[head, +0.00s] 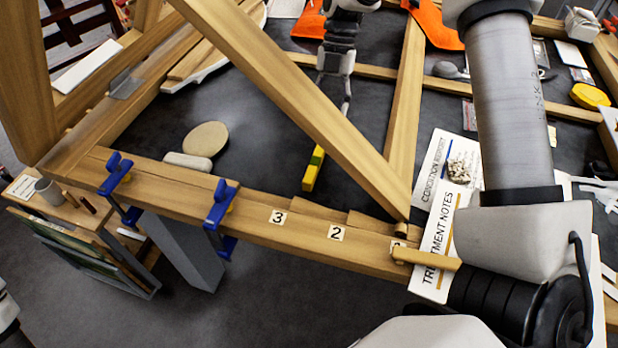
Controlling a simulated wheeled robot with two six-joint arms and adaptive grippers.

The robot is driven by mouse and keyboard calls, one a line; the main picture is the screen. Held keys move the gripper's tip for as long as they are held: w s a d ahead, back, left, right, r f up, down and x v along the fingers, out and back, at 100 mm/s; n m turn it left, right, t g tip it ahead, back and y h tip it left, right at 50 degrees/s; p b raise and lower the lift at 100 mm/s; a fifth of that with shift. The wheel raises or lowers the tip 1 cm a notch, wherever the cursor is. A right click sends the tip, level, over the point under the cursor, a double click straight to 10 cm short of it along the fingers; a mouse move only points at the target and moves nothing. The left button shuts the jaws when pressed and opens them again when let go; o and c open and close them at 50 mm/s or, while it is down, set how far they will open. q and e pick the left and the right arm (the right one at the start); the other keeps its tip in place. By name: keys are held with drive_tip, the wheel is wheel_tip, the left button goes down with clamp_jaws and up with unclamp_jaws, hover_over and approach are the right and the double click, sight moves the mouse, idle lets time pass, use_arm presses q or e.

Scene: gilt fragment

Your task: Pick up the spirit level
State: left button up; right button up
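The spirit level (312,172) is a narrow yellow bar with a green patch. It lies on the dark surface inside the wooden frame, below the diagonal beam in the head view. Its upper end runs up to the beam's edge, so any part beyond that is hidden. My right gripper (336,80) is at top centre, above the diagonal beam in the picture, with its fingers pointing down toward the level. The beam covers the area between them, so I cannot tell whether the fingers are open or touch the level. My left gripper is out of view.
The diagonal wooden beam (300,95) crosses in front of the level. Blue clamps (220,205) grip the numbered front rail (300,230). A round tan pad (205,139) lies left of the level. Printed sheets (437,235) lie to the right. Dark surface around the level is clear.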

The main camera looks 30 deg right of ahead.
sight(315, 163)
wheel_tip(315, 163, down, 4)
drive_tip(key=shift+f+b, duration=0.15)
drive_tip(key=shift+b, duration=0.95)
drive_tip(key=shift+s+a+r, duration=0.2)
drive_tip(key=shift+a, duration=0.05)
drive_tip(key=s+a, duration=0.4)
drive_tip(key=shift+s+a+r+p, duration=0.1)
drive_tip(key=shift+a+r+p, duration=0.05)
drive_tip(key=shift+a+p, duration=0.25)
drive_tip(key=s+a, duration=0.2)
drive_tip(key=s+a+f, duration=0.1)
drive_tip(key=a, duration=0.1)
drive_tip(key=shift+s+a, duration=0.15)
drive_tip(key=shift+s, duration=0.25)
drive_tip(key=shift+w+f, duration=0.1)
drive_tip(key=shift+f, duration=0.05)
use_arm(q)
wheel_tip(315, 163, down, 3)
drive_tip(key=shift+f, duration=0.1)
use_arm(e)
drive_tip(key=shift+f, duration=0.25)
